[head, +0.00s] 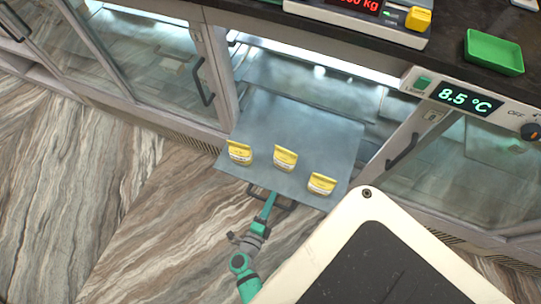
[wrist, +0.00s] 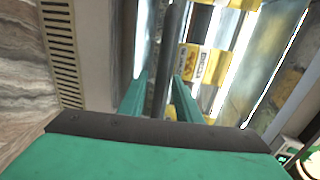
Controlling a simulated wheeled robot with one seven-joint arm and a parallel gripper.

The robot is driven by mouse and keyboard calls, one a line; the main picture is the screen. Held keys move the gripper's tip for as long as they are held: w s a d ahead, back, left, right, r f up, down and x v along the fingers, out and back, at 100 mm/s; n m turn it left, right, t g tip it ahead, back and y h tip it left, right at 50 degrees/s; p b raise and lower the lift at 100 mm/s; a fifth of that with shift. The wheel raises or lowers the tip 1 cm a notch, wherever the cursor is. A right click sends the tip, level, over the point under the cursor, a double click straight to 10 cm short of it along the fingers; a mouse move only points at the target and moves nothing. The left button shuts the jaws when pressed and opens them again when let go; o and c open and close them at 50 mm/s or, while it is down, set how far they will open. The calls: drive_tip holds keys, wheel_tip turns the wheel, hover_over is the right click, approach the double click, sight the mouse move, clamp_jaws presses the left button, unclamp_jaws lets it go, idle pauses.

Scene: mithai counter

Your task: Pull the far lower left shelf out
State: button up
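A grey metal shelf (head: 262,127) sticks out of the open compartment of the glass counter, over the floor. Three yellow packs (head: 285,157) sit in a row on it near its front edge. A dark bar handle (head: 288,205) is on its front edge. My gripper (head: 268,203) is at this handle, at the end of my teal arm. In the wrist view, the dark bar (wrist: 166,60) runs between my two teal fingers, with gaps visible beside it, so they look open around it. Whether either finger touches the bar is hard to tell.
Closed glass doors with dark handles (head: 204,82) flank the opening on the left, and another door handle (head: 402,151) is on the right. A temperature display (head: 468,98), a green tray (head: 493,52) and a scale (head: 357,20) are above. The wood-patterned floor at left is clear.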

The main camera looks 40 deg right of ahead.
drive_tip(key=v, duration=1)
drive_tip(key=shift+s+a, duration=0.2)
drive_tip(key=shift+a, duration=0.15)
drive_tip(key=s+a+r+n+t+y, duration=0.2)
drive_tip(key=a+r+n+t+y, duration=0.2)
drive_tip(key=r+n+y, duration=0.3)
drive_tip(key=s+a+r+n+t+y, duration=0.2)
drive_tip(key=a+r+n+t+y, duration=0.3)
drive_tip(key=r+n, duration=1.2)
drive_tip(key=a+n+y, duration=0.2)
drive_tip(key=n, duration=0.5)
drive_tip(key=shift+s+a+n, duration=0.2)
drive_tip(key=shift+a+n, duration=0.1)
drive_tip(key=shift+a+r+t+y, duration=0.1)
drive_tip(key=shift+a+t+y, duration=0.05)
drive_tip(key=shift+t+y, duration=0.15)
